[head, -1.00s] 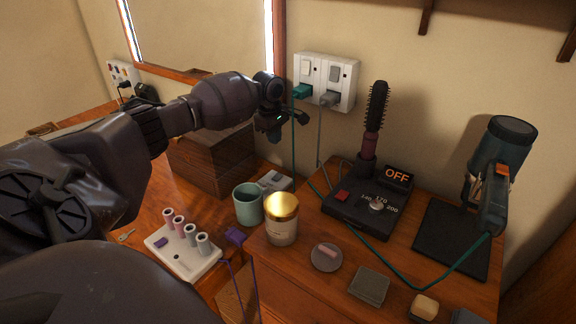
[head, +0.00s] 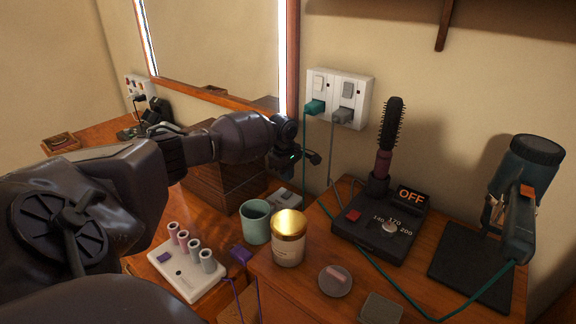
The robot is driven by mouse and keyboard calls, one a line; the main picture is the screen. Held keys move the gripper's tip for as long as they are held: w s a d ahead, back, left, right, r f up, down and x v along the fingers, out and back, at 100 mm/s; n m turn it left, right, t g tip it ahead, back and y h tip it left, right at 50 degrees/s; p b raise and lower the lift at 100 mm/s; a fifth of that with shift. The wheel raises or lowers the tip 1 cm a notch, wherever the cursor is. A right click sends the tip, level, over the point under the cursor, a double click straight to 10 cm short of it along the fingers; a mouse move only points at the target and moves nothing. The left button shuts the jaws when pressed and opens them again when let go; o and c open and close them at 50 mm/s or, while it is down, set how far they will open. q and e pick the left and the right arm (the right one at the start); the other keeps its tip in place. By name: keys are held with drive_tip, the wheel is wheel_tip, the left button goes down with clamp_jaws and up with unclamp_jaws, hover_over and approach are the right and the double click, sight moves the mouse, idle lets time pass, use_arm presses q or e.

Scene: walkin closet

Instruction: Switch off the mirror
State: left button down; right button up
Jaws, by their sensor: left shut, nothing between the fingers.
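The mirror (head: 215,50) stands at the back left in a wooden frame, with bright white lit strips down its sides. My left gripper (head: 312,160) is shut and empty, in front of the wall below the mirror's lower right corner. It appears above a small grey box (head: 287,198) with a light top part, which lies on the desk behind the green mug and is partly hidden. A white wall socket plate (head: 356,98) with two switches and two plugs is above and right of the gripper. My right gripper is not in view.
A wooden box (head: 215,185) stands behind my left arm. A green mug (head: 256,222), gold-lidded jar (head: 288,238) and curler tray (head: 185,268) stand in front. A hairbrush (head: 388,135) stands on a black base showing OFF. A hair dryer (head: 525,190) is at right.

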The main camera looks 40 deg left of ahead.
sight(289, 192)
use_arm(q)
drive_tip(key=f, duration=0.3)
drive_tip(key=f+b, duration=0.1)
drive_tip(key=shift+w+f, duration=0.25)
drive_tip(key=shift+f, duration=0.05)
drive_tip(key=shift+w+f+b, duration=0.1)
drive_tip(key=shift+f+b, duration=0.2)
drive_tip(key=shift+f, duration=0.35)
